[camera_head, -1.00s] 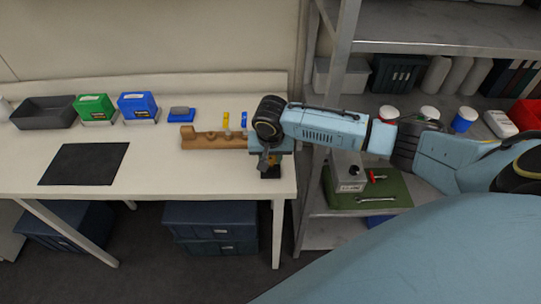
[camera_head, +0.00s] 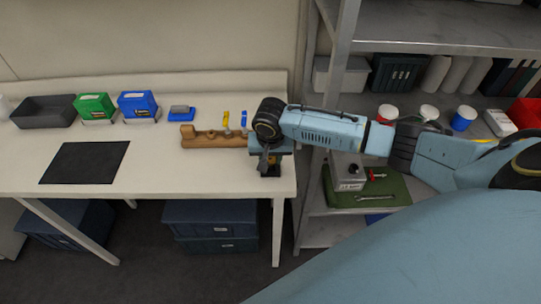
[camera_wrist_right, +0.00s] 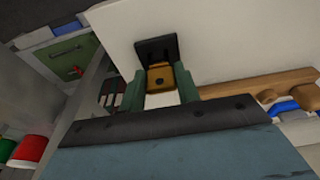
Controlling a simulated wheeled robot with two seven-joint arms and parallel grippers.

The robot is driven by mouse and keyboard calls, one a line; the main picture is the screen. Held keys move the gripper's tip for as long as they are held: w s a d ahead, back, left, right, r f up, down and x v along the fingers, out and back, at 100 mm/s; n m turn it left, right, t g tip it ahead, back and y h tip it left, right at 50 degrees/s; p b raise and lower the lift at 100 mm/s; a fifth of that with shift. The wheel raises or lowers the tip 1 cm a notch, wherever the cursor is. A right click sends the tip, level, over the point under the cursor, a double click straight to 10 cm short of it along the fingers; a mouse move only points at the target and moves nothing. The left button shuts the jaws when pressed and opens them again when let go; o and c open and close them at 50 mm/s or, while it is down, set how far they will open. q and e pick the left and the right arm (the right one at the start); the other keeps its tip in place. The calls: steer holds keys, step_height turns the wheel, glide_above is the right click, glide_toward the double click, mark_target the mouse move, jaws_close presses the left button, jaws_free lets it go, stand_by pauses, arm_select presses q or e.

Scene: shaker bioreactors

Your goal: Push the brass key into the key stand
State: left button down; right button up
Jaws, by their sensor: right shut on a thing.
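The brass key (camera_wrist_right: 161,77) shows in the right wrist view as a yellow-brown block with a dark round spot. It lies between the two green fingers of my right gripper (camera_wrist_right: 158,88), which is shut on it. The black key stand (camera_wrist_right: 156,48) is right beyond the key; I cannot tell how far the key is in it. In the head view my right gripper (camera_head: 268,163) points down over the bench's right end, and the dark stand (camera_head: 270,173) shows just below it. My left gripper is not in view.
A wooden rack (camera_head: 205,139) lies left of the right gripper. A blue block (camera_head: 181,114), green and blue boxes, a grey tray (camera_head: 43,111) and a black mat (camera_head: 85,163) are further left. A metal shelf post (camera_head: 325,120) stands close on the right.

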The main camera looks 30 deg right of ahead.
steer(key=shift+f, duration=0.3)
stand_by(0.5)
steer(key=o, duration=1.1)
steer(key=shift+r, duration=0.1)
steer(key=v, duration=1.3)
steer(key=shift+p, duration=0.45)
steer(key=shift+r, duration=0.1)
